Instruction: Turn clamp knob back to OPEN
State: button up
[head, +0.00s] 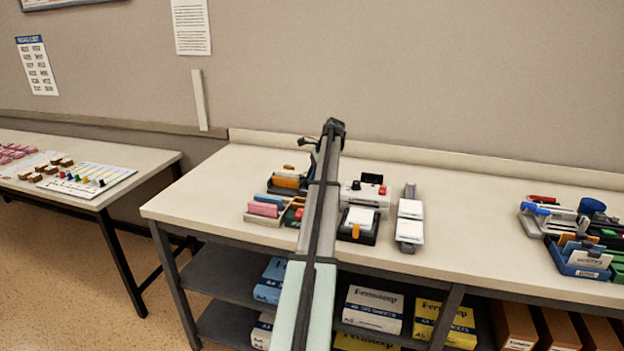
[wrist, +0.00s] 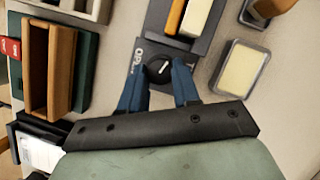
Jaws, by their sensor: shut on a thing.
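The clamp knob (wrist: 157,69) is a round black dial with a white pointer line, set in a dark grey plate (wrist: 144,48) in the wrist view. The pointer slants up and to the right. Part of a white label, "OP...", shows on the plate left of the knob; another label at the right is mostly hidden by a finger. My gripper (wrist: 159,76) has its two blue fingers closed on either side of the knob. In the head view my own arm covers the knob and the gripper's fingertips.
An orange and a cream block (wrist: 198,16) lie just beyond the knob. In the head view, the table (head: 478,232) is bare right of the white-topped items.

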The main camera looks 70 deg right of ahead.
jog(key=shift+n, duration=0.5)
jog(key=o, duration=1.1)
jog(key=shift+c, duration=0.2)
jog(key=shift+m, duration=0.3)
